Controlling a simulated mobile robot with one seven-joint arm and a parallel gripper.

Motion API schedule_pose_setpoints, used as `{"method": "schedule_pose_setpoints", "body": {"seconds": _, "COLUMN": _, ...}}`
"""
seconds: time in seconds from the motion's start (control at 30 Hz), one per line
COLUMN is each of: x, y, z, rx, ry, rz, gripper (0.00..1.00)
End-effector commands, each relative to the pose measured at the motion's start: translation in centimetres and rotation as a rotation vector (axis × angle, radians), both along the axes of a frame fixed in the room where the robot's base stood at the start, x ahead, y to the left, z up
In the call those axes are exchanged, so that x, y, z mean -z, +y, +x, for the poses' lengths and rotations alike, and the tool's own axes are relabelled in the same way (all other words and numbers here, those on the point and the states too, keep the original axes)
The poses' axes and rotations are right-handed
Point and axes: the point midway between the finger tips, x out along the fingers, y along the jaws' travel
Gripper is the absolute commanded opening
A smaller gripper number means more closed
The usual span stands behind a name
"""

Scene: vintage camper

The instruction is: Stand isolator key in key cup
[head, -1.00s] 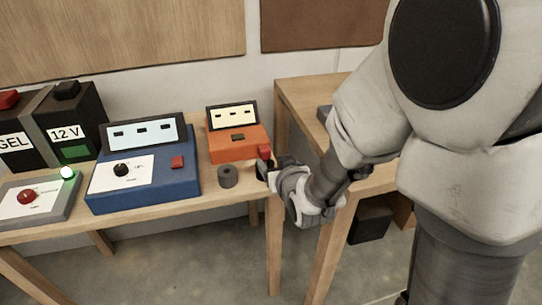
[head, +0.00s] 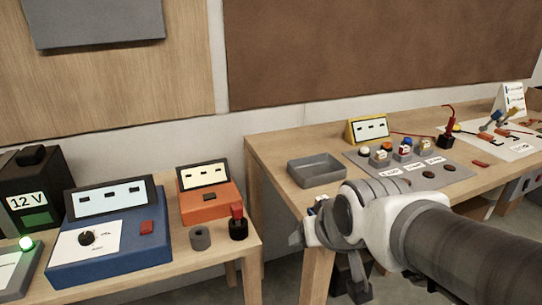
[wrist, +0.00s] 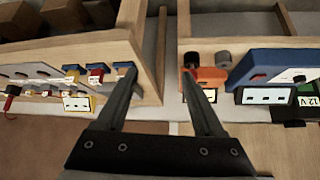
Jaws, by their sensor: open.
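The red isolator key (head: 236,211) stands upright in a small black key cup (head: 238,230), at the right end of the left bench. In the wrist view the black cup (wrist: 191,60) shows small beside the right finger. The key is too small there to make out clearly. My gripper (head: 299,236) is to the right of the cup and apart from it, near the right bench's front corner. In the wrist view my gripper (wrist: 158,72) has its fingers wide apart with nothing between them.
A grey ring-shaped piece (head: 200,238) stands left of the cup. An orange meter box (head: 209,205) and a blue box (head: 110,235) are behind and left. The right bench (head: 268,150) bears a grey tray (head: 316,170) and a grey panel (head: 445,174). A gap separates the benches.

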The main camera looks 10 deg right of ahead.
Motion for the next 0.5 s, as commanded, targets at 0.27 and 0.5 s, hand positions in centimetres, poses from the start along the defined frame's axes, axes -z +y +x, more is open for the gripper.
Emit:
{"method": "schedule_pose_setpoints", "body": {"seconds": 0.27, "x": -1.7, "y": -2.2, "z": -7.6, "rx": 0.063, "ry": 0.147, "rz": -0.015, "gripper": 0.7}}
{"method": "schedule_pose_setpoints", "body": {"seconds": 0.5, "x": -1.8, "y": -2.4, "z": -8.8, "rx": 0.072, "ry": 0.177, "rz": -0.017, "gripper": 0.7}}
